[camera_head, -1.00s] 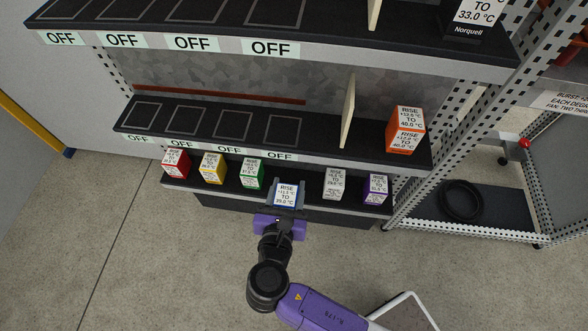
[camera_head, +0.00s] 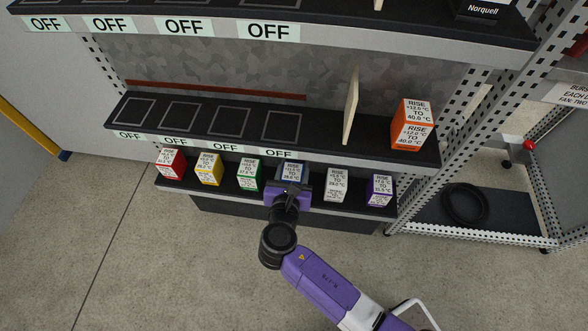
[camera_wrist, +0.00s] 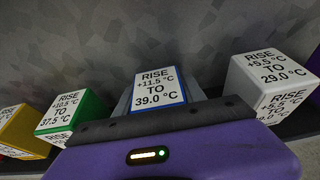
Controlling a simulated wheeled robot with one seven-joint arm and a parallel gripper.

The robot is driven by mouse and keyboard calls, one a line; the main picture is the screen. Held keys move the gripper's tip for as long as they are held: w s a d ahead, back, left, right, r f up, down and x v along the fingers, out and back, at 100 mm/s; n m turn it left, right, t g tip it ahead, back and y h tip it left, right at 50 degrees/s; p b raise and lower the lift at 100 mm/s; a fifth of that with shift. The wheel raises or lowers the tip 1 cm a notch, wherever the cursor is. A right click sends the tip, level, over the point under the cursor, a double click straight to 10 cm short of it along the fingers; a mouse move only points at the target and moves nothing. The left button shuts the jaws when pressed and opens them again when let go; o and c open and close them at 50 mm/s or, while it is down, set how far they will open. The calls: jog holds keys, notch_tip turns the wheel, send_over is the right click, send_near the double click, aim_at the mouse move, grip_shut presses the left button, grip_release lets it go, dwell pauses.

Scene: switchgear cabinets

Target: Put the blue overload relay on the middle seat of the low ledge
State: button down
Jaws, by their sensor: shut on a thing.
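The blue overload relay (camera_head: 291,171) is a small block with a white label reading RISE +11.5 °C TO 39.0 °C. It also shows in the wrist view (camera_wrist: 157,88), with blue edges around the label. My gripper (camera_head: 289,184) is shut on it from the front, at the lowest ledge (camera_head: 222,185). The relay is in line with the row there, between the green block (camera_head: 248,175) and the grey-white block (camera_head: 337,184), apart from both. Its underside is hidden, so I cannot tell whether it touches the ledge.
Red (camera_head: 171,164), yellow (camera_head: 209,169) and purple (camera_head: 380,190) blocks share the lowest ledge. The shelf above (camera_head: 330,152) overhangs it, with empty outlined seats, an upright cream divider (camera_head: 351,105) and an orange block (camera_head: 411,125). The floor in front is open.

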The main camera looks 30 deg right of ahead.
jog(key=shift+f, duration=0.1)
jog(key=c, duration=0.7)
grip_release()
jog(key=shift+f, duration=0.1)
jog(key=shift+f+b, duration=0.1)
jog(key=shift+b, duration=0.2)
jog(key=shift+f+b, duration=0.15)
jog(key=shift+b, duration=0.25)
jog(key=shift+o, duration=0.5)
jog(key=p+v, duration=0.3)
jog(key=v, duration=0.5)
jog(key=shift+a, duration=0.25)
jog(key=shift+s+f+p+x, duration=0.15)
jog(key=shift+p+x, duration=0.25)
jog(key=shift+x, duration=1)
jog(key=shift+s+f+p+x, duration=0.15)
jog(key=shift+p+x, duration=0.25)
jog(key=shift+x, duration=1.05)
